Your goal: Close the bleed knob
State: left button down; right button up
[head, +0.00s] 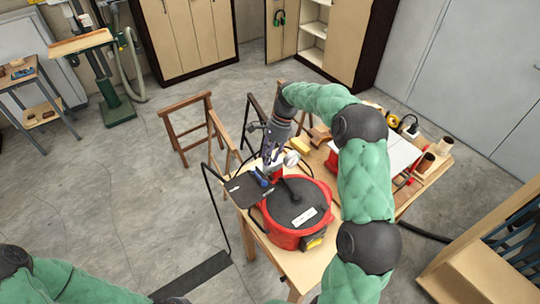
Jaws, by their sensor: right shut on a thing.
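The red vacuum unit (318,238) with a black round lid (298,203) stands on the near end of a wooden workbench. A small round white gauge (291,158) and a red fitting (276,171) are at its far side. My right gripper (269,160) reaches down from above to this fitting, just left of the gauge. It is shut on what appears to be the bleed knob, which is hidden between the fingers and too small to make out. My left arm shows only at the lower left corner, and its gripper is out of view.
A black flat plate with a blue-handled item (258,178) lies left of the lid. A white board (393,155) and brown cylinders (424,163) are farther right on the bench. A wooden sawhorse (186,128) stands behind left. Open floor lies to the left.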

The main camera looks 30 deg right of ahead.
jog(key=shift+s+a+f, duration=0.1)
jog(key=shift+a+f, duration=0.15)
jog(key=o, duration=1.1)
jog(key=shift+w+r, duration=0.15)
jog(key=shift+w, duration=0.05)
jog(key=shift+d+r, duration=0.25)
jog(key=shift+r, duration=0.15)
jog(key=v, duration=1.1)
jog(key=shift+w+a, duration=0.1)
